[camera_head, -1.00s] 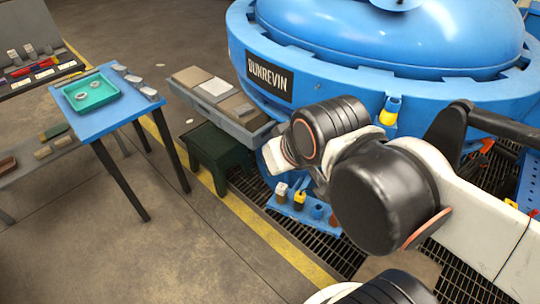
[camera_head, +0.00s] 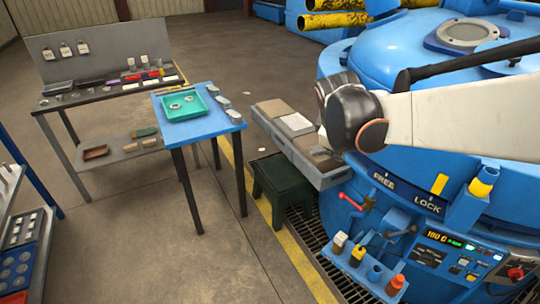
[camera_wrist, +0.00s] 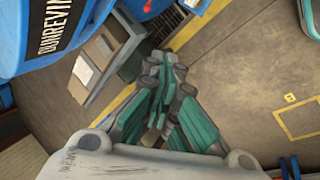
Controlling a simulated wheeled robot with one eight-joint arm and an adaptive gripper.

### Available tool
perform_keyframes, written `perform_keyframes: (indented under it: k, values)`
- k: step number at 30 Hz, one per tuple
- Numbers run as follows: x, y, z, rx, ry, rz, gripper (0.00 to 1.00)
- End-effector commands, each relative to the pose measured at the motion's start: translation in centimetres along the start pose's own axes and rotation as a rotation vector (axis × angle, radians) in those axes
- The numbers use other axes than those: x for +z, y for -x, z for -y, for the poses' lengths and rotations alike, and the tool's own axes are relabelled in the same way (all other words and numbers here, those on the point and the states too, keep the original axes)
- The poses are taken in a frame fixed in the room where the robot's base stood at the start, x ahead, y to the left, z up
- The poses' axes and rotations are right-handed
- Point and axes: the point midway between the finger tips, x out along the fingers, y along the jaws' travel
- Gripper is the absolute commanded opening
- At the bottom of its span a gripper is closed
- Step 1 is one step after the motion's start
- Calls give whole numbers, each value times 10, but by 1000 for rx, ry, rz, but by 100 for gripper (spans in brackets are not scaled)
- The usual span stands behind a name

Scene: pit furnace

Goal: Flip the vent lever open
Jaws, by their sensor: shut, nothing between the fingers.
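The blue pit furnace (camera_head: 440,120) fills the right side of the head view. A red-handled lever (camera_head: 350,201) sits on its front below the FREE label (camera_head: 384,181). I cannot tell whether this is the vent lever. A dark handle (camera_head: 400,232) is to its right, and a yellow-topped part (camera_head: 485,178) juts out beside the LOCK label (camera_head: 427,203). My gripper (camera_wrist: 165,62) shows in the wrist view with its teal fingers together and empty, above the floor and apart from the furnace. In the head view my own arm hides it.
A grey shelf with boxes (camera_head: 295,140) sticks out from the furnace, above a green stool (camera_head: 280,188). A small bracket holds coloured bottles (camera_head: 358,255). A control panel (camera_head: 460,255) is at lower right. A blue table (camera_head: 205,125) stands left.

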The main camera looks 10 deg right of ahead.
Motion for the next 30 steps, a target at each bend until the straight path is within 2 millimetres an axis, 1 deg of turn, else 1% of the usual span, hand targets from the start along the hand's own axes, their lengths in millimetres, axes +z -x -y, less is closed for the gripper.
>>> perform_keyframes:
  k: [1,5,6,8,9,11,12,14,15,20,21,23,24,26,27,29,30]
  values:
    - [-9,-17,-9,2,54,21,0]
    - [-24,-58,-25,3,209,79,0]
    - [-29,-71,-30,3,258,97,0]
    - [-35,-92,-35,0,329,125,0]
    - [-39,-106,-39,-2,376,143,0]
    - [-45,-127,-43,-8,446,172,0]
    - [-48,-142,-45,-12,491,189,0]
    - [-53,-165,-47,-20,560,217,0]
    - [-56,-180,-48,-26,606,236,0]
    - [-64,-244,-46,-57,787,311,0]
    - [-65,-260,-45,-68,831,329,0]
    - [-67,-284,-42,-83,897,357,0]
    - [-67,-301,-38,-95,939,375,0]
    - [-67,-326,-33,-113,1004,402,0]
    - [-66,-342,-29,-127,1047,421,0]
    - [-65,-366,-21,-149,1110,448,0]
    - [-63,-382,-16,-164,1152,466,0]
